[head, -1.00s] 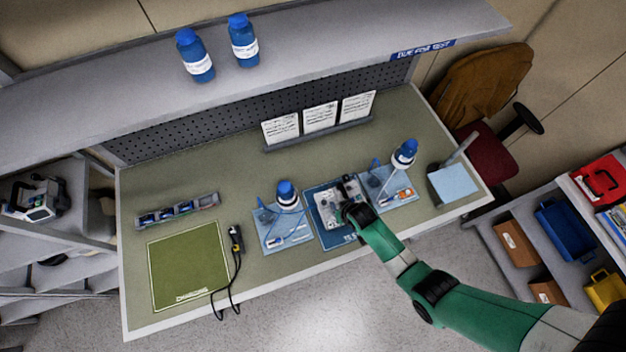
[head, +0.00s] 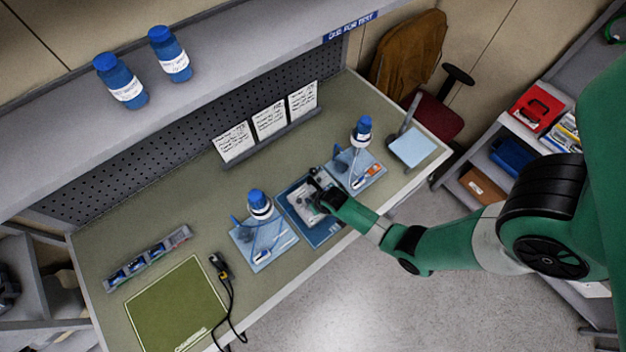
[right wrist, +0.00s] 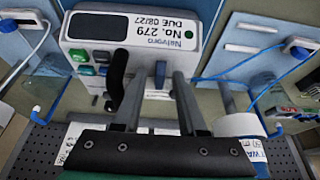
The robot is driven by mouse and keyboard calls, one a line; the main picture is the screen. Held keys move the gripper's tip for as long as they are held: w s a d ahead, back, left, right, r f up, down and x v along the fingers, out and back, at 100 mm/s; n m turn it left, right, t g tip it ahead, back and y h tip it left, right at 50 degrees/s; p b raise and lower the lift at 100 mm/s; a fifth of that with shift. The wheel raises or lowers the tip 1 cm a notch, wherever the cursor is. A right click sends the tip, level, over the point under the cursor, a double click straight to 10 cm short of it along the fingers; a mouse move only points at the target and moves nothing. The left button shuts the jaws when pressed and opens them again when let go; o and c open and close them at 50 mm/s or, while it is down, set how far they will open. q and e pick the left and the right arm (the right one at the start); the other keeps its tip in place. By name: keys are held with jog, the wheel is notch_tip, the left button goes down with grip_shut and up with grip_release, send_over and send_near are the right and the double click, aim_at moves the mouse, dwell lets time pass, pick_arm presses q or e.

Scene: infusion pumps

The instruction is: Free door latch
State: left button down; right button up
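A white pump (head: 304,203) lies on the blue mat (head: 325,232) in the middle of the bench. In the right wrist view the pump (right wrist: 135,24) shows a "No. 279 DUE 08/27" label, a dark display and coloured buttons. A black lever (right wrist: 116,80), probably the door latch, stands out from its face. My right gripper (head: 325,200) is over the pump. In the right wrist view its two fingers (right wrist: 159,80) are apart, with a small blue part (right wrist: 160,73) visible between their tips. The lever is beside the left-hand finger; I cannot tell whether they touch. My left gripper is out of view.
Blue-capped bottles stand on light-blue mats left (head: 260,204) and right (head: 362,131) of the pump, with tubing close by. A grey tray (head: 147,259), a green charging mat (head: 177,305) and a black cable (head: 229,290) lie left. A light-blue pad (head: 413,147) is at right.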

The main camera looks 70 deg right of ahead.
grip_shut()
